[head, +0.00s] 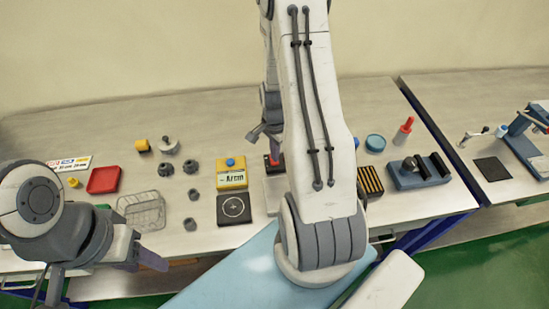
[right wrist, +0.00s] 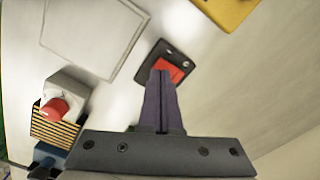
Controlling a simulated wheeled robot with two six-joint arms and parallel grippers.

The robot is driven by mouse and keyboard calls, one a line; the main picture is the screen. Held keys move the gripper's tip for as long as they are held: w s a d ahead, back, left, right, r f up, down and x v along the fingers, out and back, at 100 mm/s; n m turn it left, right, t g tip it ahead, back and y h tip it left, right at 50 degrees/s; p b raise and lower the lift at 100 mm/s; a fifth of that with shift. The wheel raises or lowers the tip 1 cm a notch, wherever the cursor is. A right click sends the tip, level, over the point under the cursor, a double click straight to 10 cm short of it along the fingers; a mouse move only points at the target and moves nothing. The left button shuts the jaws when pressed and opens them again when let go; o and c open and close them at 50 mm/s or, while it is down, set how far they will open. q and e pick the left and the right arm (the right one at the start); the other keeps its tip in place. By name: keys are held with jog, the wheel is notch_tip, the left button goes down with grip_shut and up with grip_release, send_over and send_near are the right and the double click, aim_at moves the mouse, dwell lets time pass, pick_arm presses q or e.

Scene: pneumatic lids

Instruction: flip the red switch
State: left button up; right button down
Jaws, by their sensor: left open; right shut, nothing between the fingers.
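The red switch (right wrist: 172,67) is a red rocker on a small black base, lying on the table in the right wrist view. In the head view a bit of it (head: 274,160) shows beside my right arm, which hides the rest. My right gripper (right wrist: 161,75) is shut and empty. Its fingertips overlap the near edge of the rocker in the right wrist view; I cannot tell whether they touch it. In the head view the right gripper (head: 265,133) is partly hidden behind my arm. My left gripper (head: 140,259) is open and empty at the table's front left.
A yellow box with a blue button (head: 232,179) stands left of the switch. A pale plate (right wrist: 95,35) lies near the switch. A white block with a red knob (right wrist: 57,106) and a slotted rack (head: 370,181) are close by. Several dark knobs and a wire basket (head: 143,211) stand further left.

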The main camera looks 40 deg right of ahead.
jog(key=shift+f+b, duration=0.75)
jog(key=shift+f, duration=0.2)
dwell(0.4)
notch_tip(320, 180, up, 7)
jog(key=p, duration=0.6)
jog(key=shift+r, duration=0.1)
dwell(0.5)
